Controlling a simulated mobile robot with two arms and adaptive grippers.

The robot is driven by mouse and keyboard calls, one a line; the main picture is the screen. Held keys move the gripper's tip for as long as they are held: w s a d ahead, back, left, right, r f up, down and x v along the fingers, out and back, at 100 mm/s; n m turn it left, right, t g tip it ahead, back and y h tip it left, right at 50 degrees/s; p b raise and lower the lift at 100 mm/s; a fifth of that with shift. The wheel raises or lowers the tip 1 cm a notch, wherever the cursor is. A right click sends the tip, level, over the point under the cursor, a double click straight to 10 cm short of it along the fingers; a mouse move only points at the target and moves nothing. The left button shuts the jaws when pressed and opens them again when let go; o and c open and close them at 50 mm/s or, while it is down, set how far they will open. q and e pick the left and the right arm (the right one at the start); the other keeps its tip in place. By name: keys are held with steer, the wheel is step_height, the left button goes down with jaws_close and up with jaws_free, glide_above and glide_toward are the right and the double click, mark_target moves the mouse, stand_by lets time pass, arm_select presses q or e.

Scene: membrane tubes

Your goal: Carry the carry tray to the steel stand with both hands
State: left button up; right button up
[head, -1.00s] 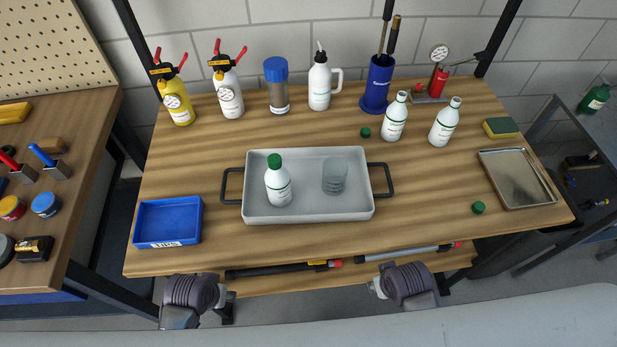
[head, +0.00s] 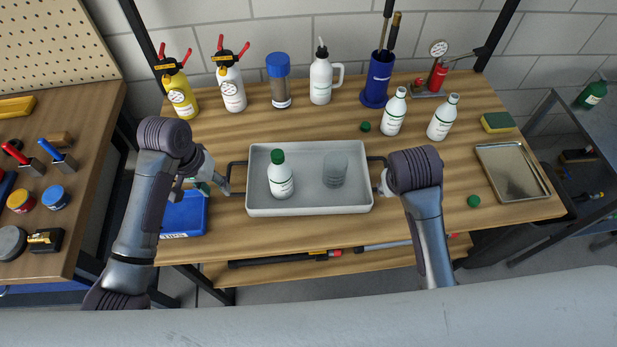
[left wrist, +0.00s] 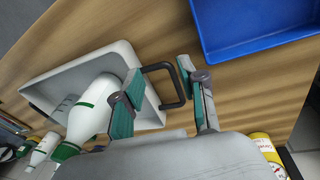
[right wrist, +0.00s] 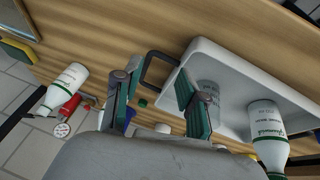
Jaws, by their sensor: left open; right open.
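The grey carry tray (head: 308,205) sits on the wooden bench with a dark loop handle at each short end. It holds a white bottle with a green cap (head: 280,178) and a clear beaker (head: 335,170), both upright. My left gripper (head: 222,186) is open at the tray's left handle; in the left wrist view its fingers (left wrist: 158,92) spread on either side of the handle (left wrist: 180,98). My right gripper (head: 380,182) is open at the right handle, partly hidden by my arm; the right wrist view shows the handle (right wrist: 148,70) between its fingers (right wrist: 150,90). I cannot recognise the steel stand for sure.
A blue bin (head: 183,215) stands just left of the tray under my left arm. Several bottles and a blue holder (head: 377,80) line the back. A shallow metal tray (head: 512,172) lies right. A grey table (head: 590,125) stands further right.

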arm_select(q)
step_height(320, 180, up, 5)
glide_above(227, 179)
steer(key=a, duration=0.2)
steer(key=shift+s+a+r+n+g, duration=0.15)
steer(key=shift+a+r+n+g, duration=0.2)
steer(key=shift+r+n, duration=0.2)
arm_select(e)
steer(key=w+r, duration=0.3)
steer(key=w, duration=0.3)
steer(key=shift+h, duration=0.3)
steer(key=shift+r, duration=0.1)
arm_select(q)
steer(key=d+f, duration=0.1)
steer(key=f, duration=0.8)
steer(key=d+f, duration=0.1)
steer(key=f, duration=0.3)
steer(key=shift+d+f, duration=0.3)
arm_select(e)
steer(key=x, duration=1.4)
steer(key=shift+w+r, duration=0.1)
steer(key=shift+w, duration=0.05)
arm_select(q)
jaws_close()
arm_select(e)
jaws_close()
arm_select(q)
steer(key=shift+r, duration=0.1)
arm_select(e)
steer(key=shift+r, duration=0.1)
